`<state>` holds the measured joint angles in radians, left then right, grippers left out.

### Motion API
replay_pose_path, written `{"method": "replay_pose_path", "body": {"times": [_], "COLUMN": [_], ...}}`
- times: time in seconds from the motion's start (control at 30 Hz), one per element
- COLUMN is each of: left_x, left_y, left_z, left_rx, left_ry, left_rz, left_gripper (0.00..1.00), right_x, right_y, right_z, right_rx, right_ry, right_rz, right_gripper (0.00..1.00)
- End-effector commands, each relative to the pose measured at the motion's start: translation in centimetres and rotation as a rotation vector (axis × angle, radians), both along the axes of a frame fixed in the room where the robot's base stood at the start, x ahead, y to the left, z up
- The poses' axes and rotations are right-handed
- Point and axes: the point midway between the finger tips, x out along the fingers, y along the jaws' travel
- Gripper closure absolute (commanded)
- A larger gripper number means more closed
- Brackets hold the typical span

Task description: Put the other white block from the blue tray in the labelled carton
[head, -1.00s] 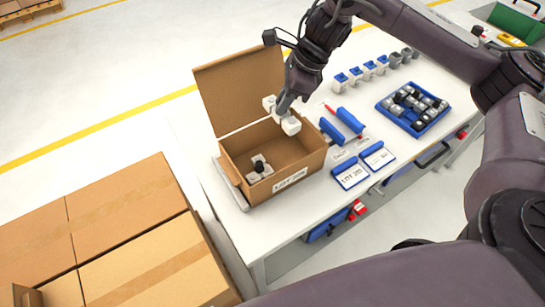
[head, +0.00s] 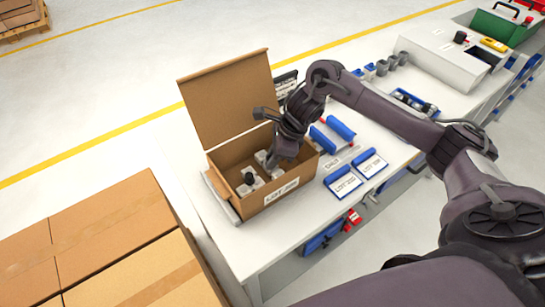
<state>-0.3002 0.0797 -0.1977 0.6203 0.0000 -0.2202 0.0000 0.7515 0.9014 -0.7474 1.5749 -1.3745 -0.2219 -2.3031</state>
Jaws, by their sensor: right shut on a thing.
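The open cardboard carton (head: 223,171) stands on the white table with its lid raised at the back and a "LOT 20B" label (head: 282,191) on its front. One white block (head: 246,189) with a dark knob lies inside, toward the left. My right gripper (head: 272,161) reaches down into the carton, shut on another white block (head: 261,157), just right of the first. The gripper hides much of the held block, and I cannot tell whether it touches the floor. The blue tray (head: 398,93) with dark and grey pieces is partly hidden behind my right arm. My left gripper is out of view.
Blue-edged label cards (head: 343,183) and blue-handled things (head: 341,128) lie right of the carton. Grey and blue cups (head: 382,68) stand at the back. Large cardboard boxes (head: 115,240) fill the lower left. A grey cabinet-like box (head: 445,55) stands far right.

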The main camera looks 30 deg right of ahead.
Motion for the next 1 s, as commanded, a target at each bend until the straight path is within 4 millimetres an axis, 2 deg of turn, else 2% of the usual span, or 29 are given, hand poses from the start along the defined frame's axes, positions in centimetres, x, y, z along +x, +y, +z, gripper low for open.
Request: {"method": "replay_pose_path", "body": {"times": [0.07, 0.43, 0.47, 0.6, 1.0], "left_x": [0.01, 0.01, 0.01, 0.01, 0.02], "left_y": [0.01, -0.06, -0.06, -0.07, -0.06], "left_z": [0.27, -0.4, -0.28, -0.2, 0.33], "left_rx": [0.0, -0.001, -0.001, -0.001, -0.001], "left_ry": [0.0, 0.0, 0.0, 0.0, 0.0], "left_rz": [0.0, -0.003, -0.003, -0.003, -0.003], "left_gripper": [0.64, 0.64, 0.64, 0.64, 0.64], "right_x": [-0.02, 0.03, 0.03, 0.01, 0.03], "right_y": [0.03, 0.0, -0.01, 0.0, -0.06], "right_z": [-0.61, -1.14, -1.04, -0.97, -0.34], "right_rx": [0.001, 0.0, 0.0, 0.0, 0.0], "right_ry": [0.0, -0.002, -0.002, -0.001, -0.002], "right_rz": [-0.001, 0.0, -0.001, 0.0, 0.0], "right_gripper": [1.0, 1.0, 0.78, 0.6, 0.59]}}
